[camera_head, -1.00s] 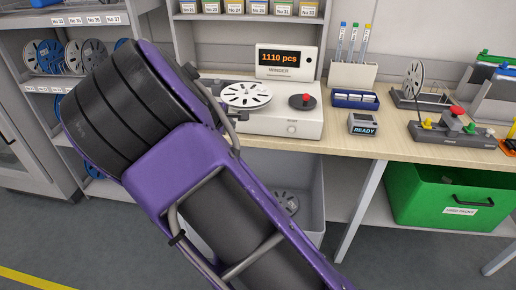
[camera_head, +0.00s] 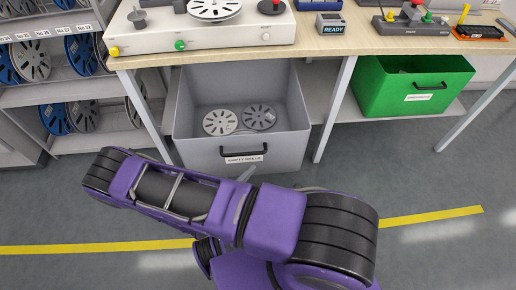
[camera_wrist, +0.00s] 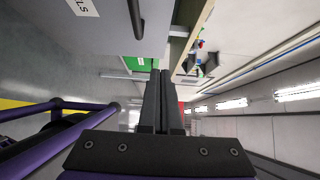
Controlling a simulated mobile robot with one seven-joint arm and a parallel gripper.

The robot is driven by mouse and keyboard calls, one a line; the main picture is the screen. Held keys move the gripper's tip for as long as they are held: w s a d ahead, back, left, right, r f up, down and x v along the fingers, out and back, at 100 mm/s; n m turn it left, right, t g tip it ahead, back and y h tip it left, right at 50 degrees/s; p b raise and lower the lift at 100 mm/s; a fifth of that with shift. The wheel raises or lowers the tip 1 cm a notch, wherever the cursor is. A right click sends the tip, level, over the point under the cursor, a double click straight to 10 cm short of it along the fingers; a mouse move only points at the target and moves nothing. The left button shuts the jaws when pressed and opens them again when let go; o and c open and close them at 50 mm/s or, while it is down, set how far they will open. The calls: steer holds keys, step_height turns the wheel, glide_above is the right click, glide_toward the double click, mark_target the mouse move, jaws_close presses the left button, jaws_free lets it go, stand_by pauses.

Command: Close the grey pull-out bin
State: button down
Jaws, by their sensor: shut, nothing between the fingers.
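The grey pull-out bin (camera_head: 205,157) stands pulled out from under the bench in the head view. Its front has a black handle (camera_head: 244,152) and a white label reading "EMPTY REELS", and grey reels (camera_head: 240,119) lie inside. In the wrist view, the bin (camera_wrist: 105,28) fills the upper left, with its label and handle at the picture's top. My gripper (camera_wrist: 160,73) is shut and empty, its fingers pointing past the bin's front side. In the head view my arm lies in front of the bin and mostly hides the gripper; contact with the bin cannot be told.
A green bin (camera_head: 382,98) sits on the lower shelf to the right, also in the wrist view (camera_wrist: 113,61). Bench legs (camera_head: 334,110) stand beside the grey bin. A reel rack (camera_head: 60,90) is at the left. The floor in front is clear, with a yellow line (camera_head: 440,215).

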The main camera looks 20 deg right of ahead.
glide_toward(274, 136)
steer(key=s+d, duration=0.1)
steer(key=d, duration=0.3)
steer(key=shift+w+d+p, duration=0.15)
steer(key=shift+w+d, duration=0.05)
steer(key=shift+w, duration=0.45)
steer(key=shift+w+d+p, duration=0.1)
steer(key=shift+w+d, duration=0.1)
steer(key=shift+w, duration=0.45)
steer(key=shift+w+d+p, duration=0.15)
steer(key=shift+w+d, duration=0.1)
steer(key=shift+w, duration=0.4)
steer(key=shift+f, duration=0.1)
